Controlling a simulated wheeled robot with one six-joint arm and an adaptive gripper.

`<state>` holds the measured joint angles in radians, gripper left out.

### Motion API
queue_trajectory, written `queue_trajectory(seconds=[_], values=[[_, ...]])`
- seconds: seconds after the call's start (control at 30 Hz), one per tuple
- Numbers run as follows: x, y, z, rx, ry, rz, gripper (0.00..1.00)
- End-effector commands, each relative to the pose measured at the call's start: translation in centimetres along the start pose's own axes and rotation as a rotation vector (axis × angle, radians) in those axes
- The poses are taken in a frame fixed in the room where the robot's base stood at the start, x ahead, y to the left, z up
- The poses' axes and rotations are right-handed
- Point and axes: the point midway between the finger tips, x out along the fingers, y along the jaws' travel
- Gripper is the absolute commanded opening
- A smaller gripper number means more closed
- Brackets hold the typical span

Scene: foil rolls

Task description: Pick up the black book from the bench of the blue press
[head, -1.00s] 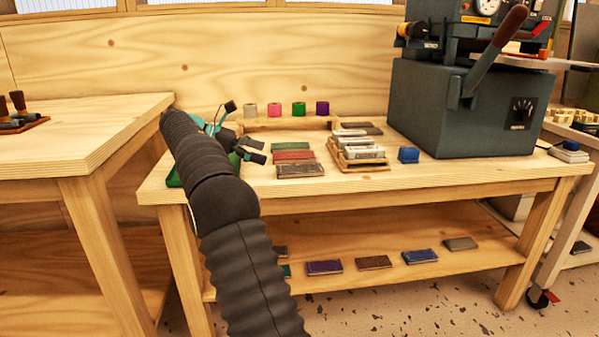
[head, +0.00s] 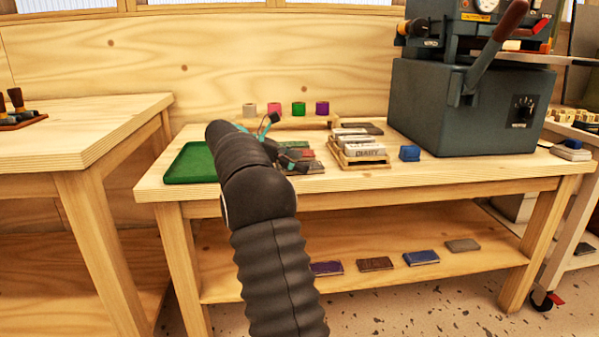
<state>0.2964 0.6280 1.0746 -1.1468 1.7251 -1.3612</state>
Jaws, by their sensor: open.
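My gripper (head: 297,157) is open and empty, over the row of books on the bench (head: 470,172) of the blue-grey press (head: 455,105). My arm and gripper hide most of that row. A dark book (head: 316,168) shows just past the fingers at the front of the row; it looks dark grey to black. Parts of a red book (head: 308,154) and a green book (head: 294,144) show behind it. Whether the fingers touch any book I cannot tell. Another dark flat book (head: 364,128) lies farther back.
A wooden tray of pale boxes (head: 362,160) and a blue block (head: 409,153) stand right of the gripper. A green tray (head: 190,163) lies at the left. Foil rolls (head: 298,109) line the back. Several books, one blue (head: 421,258), lie on the lower shelf.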

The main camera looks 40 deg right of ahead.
Motion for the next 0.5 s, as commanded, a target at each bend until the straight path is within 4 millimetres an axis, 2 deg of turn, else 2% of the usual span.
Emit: queue_trajectory(seconds=[0.03,0.13,0.37,0.5], values=[[0.9,0.0,-0.1,0.0,0.0,-0.002,0.92],[1.9,-0.1,-0.1,0.001,0.0,-0.001,0.92],[2.0,0.0,0.0,0.001,0.0,0.001,0.92],[2.0,0.0,0.0,0.0,0.0,0.001,0.59]])
